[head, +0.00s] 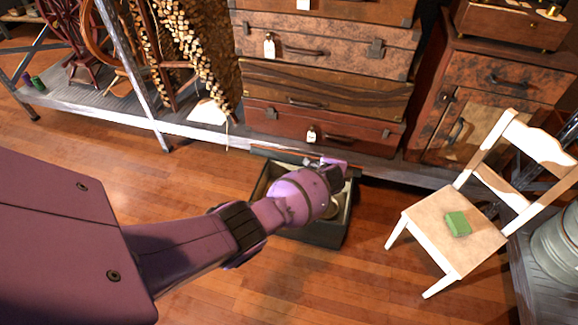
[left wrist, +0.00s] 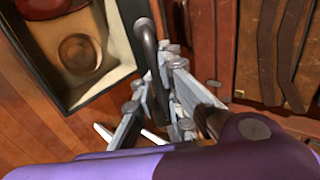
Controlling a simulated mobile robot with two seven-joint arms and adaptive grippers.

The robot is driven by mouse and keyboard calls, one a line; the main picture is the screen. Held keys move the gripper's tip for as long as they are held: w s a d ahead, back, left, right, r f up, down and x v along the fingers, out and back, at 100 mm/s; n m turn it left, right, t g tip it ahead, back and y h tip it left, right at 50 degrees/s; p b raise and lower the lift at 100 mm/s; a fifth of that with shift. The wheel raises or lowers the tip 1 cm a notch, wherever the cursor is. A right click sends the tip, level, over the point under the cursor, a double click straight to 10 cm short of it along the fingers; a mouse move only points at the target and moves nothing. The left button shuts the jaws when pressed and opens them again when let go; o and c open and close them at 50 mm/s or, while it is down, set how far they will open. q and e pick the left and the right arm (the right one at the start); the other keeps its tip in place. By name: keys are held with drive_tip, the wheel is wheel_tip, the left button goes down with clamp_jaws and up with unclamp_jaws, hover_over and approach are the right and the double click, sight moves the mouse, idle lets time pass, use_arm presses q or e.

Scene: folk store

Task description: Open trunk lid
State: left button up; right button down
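A dark trunk (head: 318,236) stands on the floor in front of the shelf in the head view. Its top is uncovered, showing a pale interior. In the left wrist view the trunk (left wrist: 75,101) shows a cream lining and a round brown and red item inside. A dark panel, seemingly the raised lid (left wrist: 128,14), stands edge-on beside the opening. A dark curved handle (left wrist: 149,45) runs between the fingers of my left gripper (left wrist: 160,90), which appear closed around it. In the head view my left gripper (head: 335,172) is at the trunk's far side, partly hidden by its wrist. My right gripper is out of view.
Stacked brown suitcases (head: 325,100) stand on a low shelf (head: 385,170) just behind the trunk. The wooden floor (head: 350,285) in front of the trunk is clear.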

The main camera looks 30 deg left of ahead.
use_arm(q)
drive_tip(key=shift+o, duration=1)
drive_tip(key=shift+w+r, duration=0.1)
drive_tip(key=shift+r, duration=0.1)
drive_tip(key=shift+s+d+r, duration=0.1)
drive_tip(key=shift+s+r, duration=0.1)
drive_tip(key=shift+s, duration=0.15)
drive_tip(key=v, duration=1.1)
drive_tip(key=shift+s, duration=0.15)
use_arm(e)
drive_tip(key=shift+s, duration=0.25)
use_arm(q)
drive_tip(key=shift+r, duration=0.1)
